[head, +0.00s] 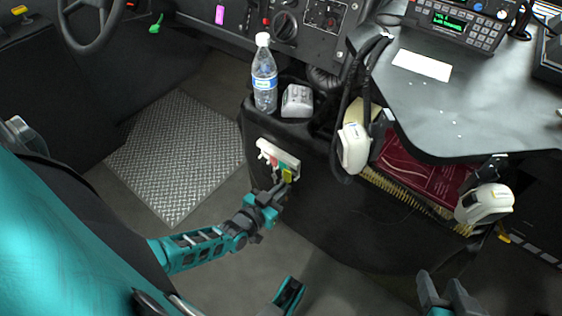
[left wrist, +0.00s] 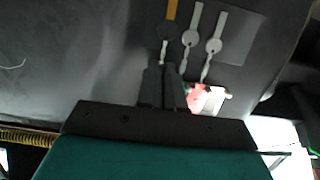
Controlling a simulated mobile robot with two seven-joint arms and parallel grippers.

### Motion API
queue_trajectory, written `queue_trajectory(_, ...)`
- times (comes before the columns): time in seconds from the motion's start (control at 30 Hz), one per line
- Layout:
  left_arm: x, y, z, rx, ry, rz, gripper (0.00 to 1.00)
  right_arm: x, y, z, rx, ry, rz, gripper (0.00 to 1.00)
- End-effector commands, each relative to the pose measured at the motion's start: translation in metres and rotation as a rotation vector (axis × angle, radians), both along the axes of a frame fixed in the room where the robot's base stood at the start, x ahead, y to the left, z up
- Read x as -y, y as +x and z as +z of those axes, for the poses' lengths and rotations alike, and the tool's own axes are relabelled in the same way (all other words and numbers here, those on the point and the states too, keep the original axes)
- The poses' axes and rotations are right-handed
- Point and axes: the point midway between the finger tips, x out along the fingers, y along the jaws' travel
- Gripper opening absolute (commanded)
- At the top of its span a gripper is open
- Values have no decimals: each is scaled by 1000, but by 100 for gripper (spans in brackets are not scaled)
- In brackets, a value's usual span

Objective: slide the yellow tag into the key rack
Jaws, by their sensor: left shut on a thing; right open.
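The white key rack (head: 279,157) is fixed to the dark front of the console, with red and green coloured pieces on it. The yellow tag (head: 287,175) is at the rack's lower right, by the fingertips of my left gripper (head: 279,186). This gripper is shut on the tag; the fingers hide part of it, and I cannot tell whether it touches the rack. In the left wrist view the shut fingers (left wrist: 165,75) point at a silver key-like piece (left wrist: 163,52) below an orange strip (left wrist: 171,10). My right gripper (head: 445,293) is open and empty at the bottom edge.
A water bottle (head: 264,75) and a grey box (head: 297,101) stand on the console above the rack. Black cables and a white handset (head: 354,148) hang to the right. The floor (head: 172,155) left of the console is clear.

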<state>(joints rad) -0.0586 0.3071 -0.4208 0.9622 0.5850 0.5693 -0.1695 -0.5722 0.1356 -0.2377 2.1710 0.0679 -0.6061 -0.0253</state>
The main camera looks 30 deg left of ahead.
Motion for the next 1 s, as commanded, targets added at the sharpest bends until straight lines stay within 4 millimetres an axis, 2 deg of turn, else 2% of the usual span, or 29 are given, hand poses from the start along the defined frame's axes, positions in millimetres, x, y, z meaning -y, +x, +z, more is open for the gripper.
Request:
queue_trajectory(0.53,1,11,1,2,1,-1,0,0,5,3,11,0,0,49)
queue_trajectory(1.0,1,12,1,2,1,0,0,0,3,2,7,0,1,49)
